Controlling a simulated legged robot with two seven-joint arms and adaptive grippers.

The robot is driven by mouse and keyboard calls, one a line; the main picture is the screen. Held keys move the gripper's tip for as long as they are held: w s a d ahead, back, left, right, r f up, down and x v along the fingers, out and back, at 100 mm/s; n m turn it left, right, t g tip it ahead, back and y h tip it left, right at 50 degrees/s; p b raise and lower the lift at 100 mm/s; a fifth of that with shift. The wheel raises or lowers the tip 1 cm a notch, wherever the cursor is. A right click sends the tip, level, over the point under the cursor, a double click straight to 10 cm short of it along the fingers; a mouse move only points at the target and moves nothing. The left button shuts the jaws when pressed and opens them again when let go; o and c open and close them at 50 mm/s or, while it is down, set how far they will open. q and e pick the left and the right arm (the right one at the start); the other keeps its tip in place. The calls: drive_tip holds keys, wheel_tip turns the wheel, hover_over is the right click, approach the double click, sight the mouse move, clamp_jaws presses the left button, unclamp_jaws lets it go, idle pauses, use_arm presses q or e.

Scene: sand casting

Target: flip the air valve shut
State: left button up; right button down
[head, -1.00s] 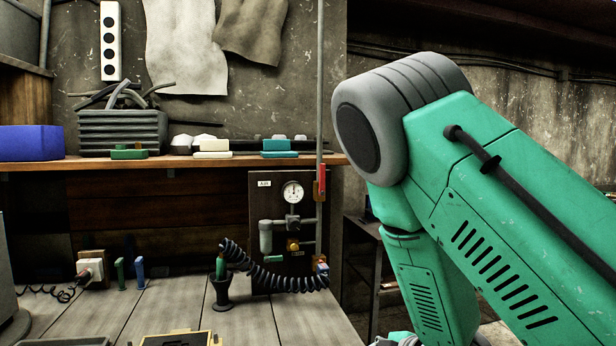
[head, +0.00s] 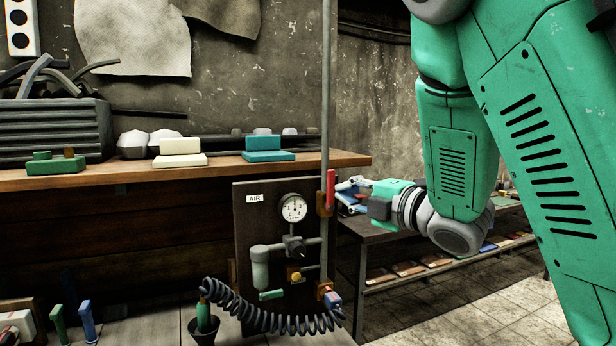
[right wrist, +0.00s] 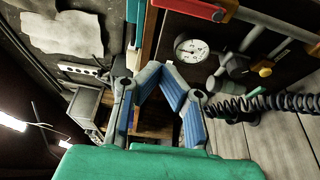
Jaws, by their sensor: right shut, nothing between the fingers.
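The air valve's red lever (head: 330,188) stands upright along the grey vertical pipe, on the right side of the dark panel marked AIR (head: 248,230). It also shows as a red bar at the top of the right wrist view (right wrist: 190,8). My right gripper (head: 345,184) is just right of the lever in the head view, fingers pointing left towards it. In the right wrist view its blue-padded fingers (right wrist: 158,72) lean together, with nothing held; the red lever lies beyond their tips. I cannot tell whether they touch it. My left gripper is out of view.
A round gauge (head: 292,207), pipe fittings and a yellow knob (head: 295,276) sit on the panel. A coiled black hose (head: 270,321) hangs below. The wooden shelf (head: 200,179) ends near the pipe. A low table (head: 372,232) stands behind my right gripper.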

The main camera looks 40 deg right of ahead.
sight(330, 191)
drive_tip(key=w+d+p, duration=0.1)
drive_tip(key=w, duration=0.2)
drive_tip(key=w+d+p, duration=0.1)
drive_tip(key=w, duration=0.2)
drive_tip(key=w+d+p, duration=0.1)
drive_tip(key=w, duration=0.2)
drive_tip(key=shift+w+f, duration=0.15)
drive_tip(key=shift+w, duration=0.1)
drive_tip(key=shift+s+d+p, duration=0.2)
drive_tip(key=shift+d+p, duration=0.1)
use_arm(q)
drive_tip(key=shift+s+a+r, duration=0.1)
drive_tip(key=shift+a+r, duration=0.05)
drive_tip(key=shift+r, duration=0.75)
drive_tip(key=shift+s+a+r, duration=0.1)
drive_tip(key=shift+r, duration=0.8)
use_arm(e)
drive_tip(key=shift+a+r, duration=0.2)
drive_tip(key=shift+a, duration=0.4)
